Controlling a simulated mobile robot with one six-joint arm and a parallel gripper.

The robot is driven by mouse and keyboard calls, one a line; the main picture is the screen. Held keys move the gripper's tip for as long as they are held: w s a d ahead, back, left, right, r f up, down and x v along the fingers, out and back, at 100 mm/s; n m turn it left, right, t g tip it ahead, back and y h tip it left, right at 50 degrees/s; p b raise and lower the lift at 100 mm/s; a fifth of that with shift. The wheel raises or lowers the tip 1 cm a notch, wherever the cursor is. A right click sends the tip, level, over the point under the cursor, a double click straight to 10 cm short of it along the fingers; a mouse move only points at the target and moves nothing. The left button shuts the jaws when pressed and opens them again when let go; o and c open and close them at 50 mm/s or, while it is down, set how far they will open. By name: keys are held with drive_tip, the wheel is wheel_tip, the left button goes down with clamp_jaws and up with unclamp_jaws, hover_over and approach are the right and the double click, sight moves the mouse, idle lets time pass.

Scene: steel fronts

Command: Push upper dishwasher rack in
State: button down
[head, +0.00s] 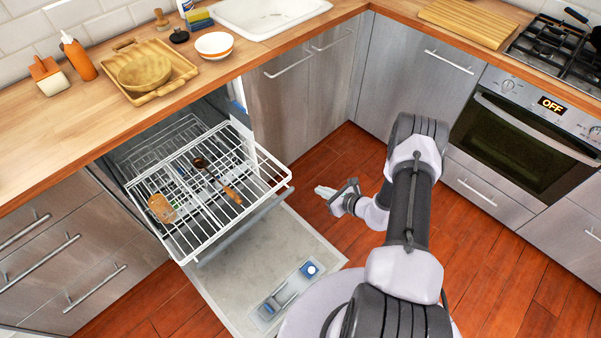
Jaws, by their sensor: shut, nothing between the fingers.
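The upper dishwasher rack (237,214) is a white wire rack, pulled well out of the dishwasher under the counter at the left. A brown item and a long utensil with a wooden handle lie in it. The dishwasher door (245,262) is folded down flat below the rack. My gripper (320,191) is to the right of the rack's front right corner, apart from it. Its fingers are shut and empty, pointing left toward the rack.
The dishwasher's open door reaches over the wooden floor (345,152) in front of my base. Cabinets (306,90) and an oven (525,135) stand behind and to the right. The counter (40,120) above holds a tray (150,91), a bowl and bottles. Free floor lies around my gripper.

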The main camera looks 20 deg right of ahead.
drive_tip(key=b, duration=0.4)
approach(291, 176)
wheel_tip(291, 176, down, 3)
drive_tip(key=w, duration=0.1)
drive_tip(key=w+a, duration=0.1)
drive_tip(key=w+a+b, duration=0.1)
drive_tip(key=w, duration=0.1)
drive_tip(key=shift+f, duration=0.25)
drive_tip(key=shift+w+a+r, duration=0.1)
drive_tip(key=shift+w+r, duration=0.05)
drive_tip(key=shift+w, duration=0.35)
